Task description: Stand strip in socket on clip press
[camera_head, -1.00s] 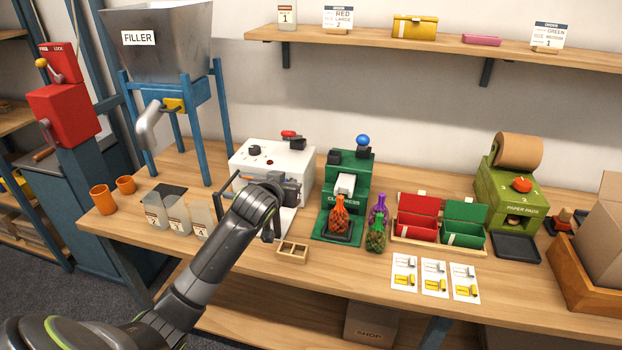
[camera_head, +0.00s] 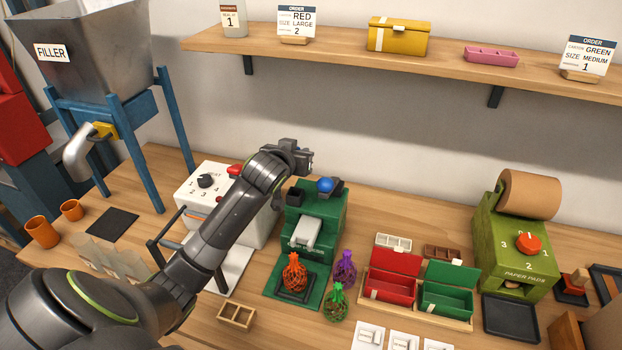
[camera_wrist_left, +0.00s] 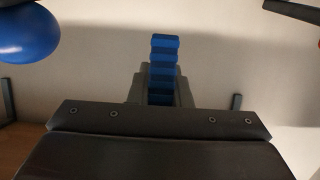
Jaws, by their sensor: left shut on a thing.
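The green clip press (camera_head: 318,212) stands mid-table with a blue knob (camera_head: 328,186) and small dark blocks on top. The dark block (camera_head: 296,193) at its top left may be the socket; its opening is not clear. My left gripper (camera_head: 304,160) is above the press's upper left, apart from it. In the left wrist view it is shut on a ribbed blue strip (camera_wrist_left: 164,65), which stands up between the fingers. The strip cannot be made out in the head view. The blue knob also shows in the left wrist view (camera_wrist_left: 27,30). My right gripper is out of view.
A white machine with a dial (camera_head: 207,180) stands left of the press, partly behind my arm. Netted bags, one red (camera_head: 294,272), stand at the press's front. Red (camera_head: 392,284) and green (camera_head: 446,298) boxes are to the right. A shelf (camera_head: 350,62) runs above.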

